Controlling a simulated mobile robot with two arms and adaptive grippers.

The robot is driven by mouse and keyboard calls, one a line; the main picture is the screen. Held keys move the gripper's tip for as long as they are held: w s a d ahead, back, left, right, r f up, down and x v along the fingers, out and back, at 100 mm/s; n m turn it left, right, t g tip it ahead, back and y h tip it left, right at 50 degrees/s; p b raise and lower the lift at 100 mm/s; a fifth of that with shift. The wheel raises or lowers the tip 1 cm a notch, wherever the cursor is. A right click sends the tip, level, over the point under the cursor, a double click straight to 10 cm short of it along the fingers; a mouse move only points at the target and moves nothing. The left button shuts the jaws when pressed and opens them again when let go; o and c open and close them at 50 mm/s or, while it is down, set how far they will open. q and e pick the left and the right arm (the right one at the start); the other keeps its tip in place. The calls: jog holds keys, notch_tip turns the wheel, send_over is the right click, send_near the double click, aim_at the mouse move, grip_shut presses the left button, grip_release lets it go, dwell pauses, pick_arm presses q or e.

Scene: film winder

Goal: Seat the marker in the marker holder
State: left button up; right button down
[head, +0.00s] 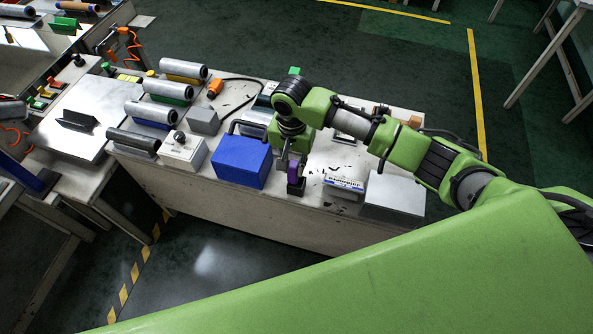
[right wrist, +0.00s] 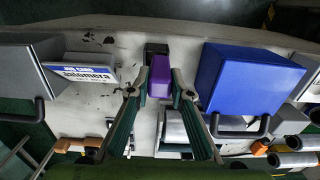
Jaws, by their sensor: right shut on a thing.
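The purple marker (head: 293,168) is held upright between the fingers of my right gripper (head: 291,157), near the front edge of the white bench. It also shows in the right wrist view (right wrist: 160,78), between the two fingertips (right wrist: 158,91). A small black block, apparently the marker holder (head: 296,188), is directly below the marker; it shows just beyond the marker in the right wrist view (right wrist: 156,48). The marker overlaps the holder in both views, so I cannot tell whether it is inside or just above it. My left gripper is out of view.
A blue box (head: 241,162) stands close on the left of the gripper. A white labelled box (head: 345,184) and a grey box (head: 396,194) stand on the right. Several metal rollers (head: 167,90) lie on the left part of the bench.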

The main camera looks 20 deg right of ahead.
aim_at(296, 173)
jog(key=shift+d+f, duration=0.25)
jog(key=shift+d, duration=0.05)
jog(key=shift+w+d+f, duration=0.1)
jog(key=shift+d+f, duration=0.05)
jog(key=shift+f, duration=0.8)
jog(key=shift+d+f, duration=0.1)
jog(key=shift+f, duration=0.8)
jog(key=shift+f, duration=0.1)
jog(key=c, duration=1.8)
grip_release()
notch_tip(296, 173, up, 12)
jog(key=shift+r, duration=0.15)
